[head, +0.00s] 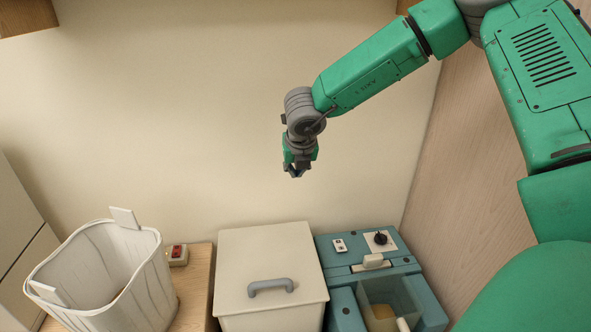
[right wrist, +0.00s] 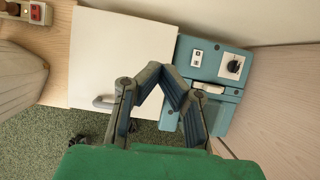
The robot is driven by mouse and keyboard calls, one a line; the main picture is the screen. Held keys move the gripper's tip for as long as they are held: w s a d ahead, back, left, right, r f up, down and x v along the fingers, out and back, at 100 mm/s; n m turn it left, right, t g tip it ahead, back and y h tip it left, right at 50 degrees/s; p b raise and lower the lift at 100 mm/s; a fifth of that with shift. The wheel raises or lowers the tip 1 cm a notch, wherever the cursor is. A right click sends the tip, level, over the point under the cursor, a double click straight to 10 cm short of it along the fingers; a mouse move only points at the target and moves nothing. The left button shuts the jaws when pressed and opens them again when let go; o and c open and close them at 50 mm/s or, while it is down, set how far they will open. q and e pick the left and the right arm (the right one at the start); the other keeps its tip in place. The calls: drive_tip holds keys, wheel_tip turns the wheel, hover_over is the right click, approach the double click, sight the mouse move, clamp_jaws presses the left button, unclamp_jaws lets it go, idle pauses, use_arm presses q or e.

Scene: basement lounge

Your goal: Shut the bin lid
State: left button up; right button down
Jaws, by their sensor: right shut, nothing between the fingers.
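The cream bin (head: 245,262) stands low in the middle of the head view, against the wall. Its lid (head: 268,252) has a grey handle (head: 270,286) near the front edge and appears to lie flat over the bin; no opening shows. The lid also shows in the right wrist view (right wrist: 115,50), with part of the handle at its lower edge. My right gripper (head: 296,174) is shut and empty, pointing down, above the lid and apart from it. Its fingertips meet in the right wrist view (right wrist: 154,68). My left gripper is out of view.
A teal machine (head: 345,258) with a dial stands right of the bin. A white fabric basket (head: 95,285) stands left, by a small box with a red switch (head: 178,255) on a wooden surface (head: 195,285). A wood-panelled wall (head: 465,180) bounds the right side.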

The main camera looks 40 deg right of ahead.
drive_tip(key=shift+s+a+r, duration=0.1)
drive_tip(key=shift+r, duration=0.05)
drive_tip(key=w+d+r+p+v, duration=0.1)
drive_tip(key=p+v, duration=0.7)
drive_tip(key=shift+r, duration=0.25)
drive_tip(key=shift+w, duration=0.2)
idle(1.1)
